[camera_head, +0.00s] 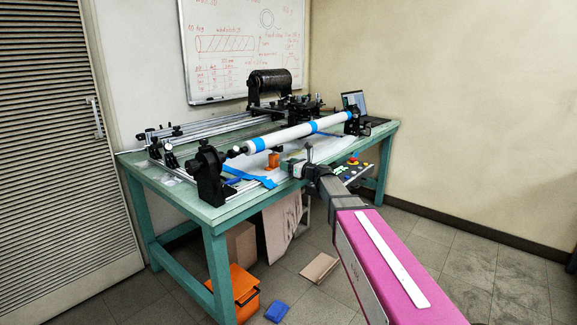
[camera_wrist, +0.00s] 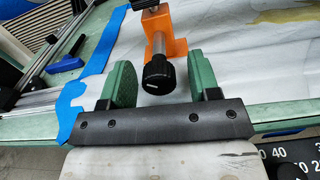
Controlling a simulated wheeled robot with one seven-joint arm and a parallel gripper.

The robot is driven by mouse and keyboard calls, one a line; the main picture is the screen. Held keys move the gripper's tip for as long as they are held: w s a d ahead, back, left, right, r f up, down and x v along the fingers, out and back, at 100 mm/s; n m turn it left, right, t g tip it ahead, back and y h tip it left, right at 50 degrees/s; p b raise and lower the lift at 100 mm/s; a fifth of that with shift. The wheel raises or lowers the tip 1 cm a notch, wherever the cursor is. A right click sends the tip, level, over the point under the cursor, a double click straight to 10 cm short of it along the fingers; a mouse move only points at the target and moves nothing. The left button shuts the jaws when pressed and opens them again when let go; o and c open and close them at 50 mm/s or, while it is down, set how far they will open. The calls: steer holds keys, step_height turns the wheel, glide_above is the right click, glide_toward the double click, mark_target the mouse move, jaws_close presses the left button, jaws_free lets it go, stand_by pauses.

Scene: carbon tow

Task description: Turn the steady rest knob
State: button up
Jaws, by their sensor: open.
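The steady rest is an orange block (camera_wrist: 163,35) on the white-covered table top. Its black ribbed knob (camera_wrist: 159,73) sits on a metal shaft that points toward my gripper. My gripper (camera_wrist: 160,78) is open, with one green finger to the left of the knob and one to the right. Both fingers look apart from the knob, and I cannot tell the exact depth between them. In the head view the orange steady rest (camera_head: 272,160) stands below the white tube, and my gripper (camera_head: 289,165) is at the table's front edge beside it.
A white tube with blue bands (camera_head: 292,134) spans the winding machine above the steady rest. Blue tape (camera_wrist: 88,88) lies to the left. The green table (camera_head: 222,213) has its front edge under my gripper. Small coloured items (camera_head: 354,160) lie to the right of my gripper.

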steer(key=shift+w+a, duration=0.1)
steer(key=shift+a, duration=0.1)
steer(key=c, duration=0.9)
steer(key=shift+n, duration=2.7)
steer(key=o, duration=0.9)
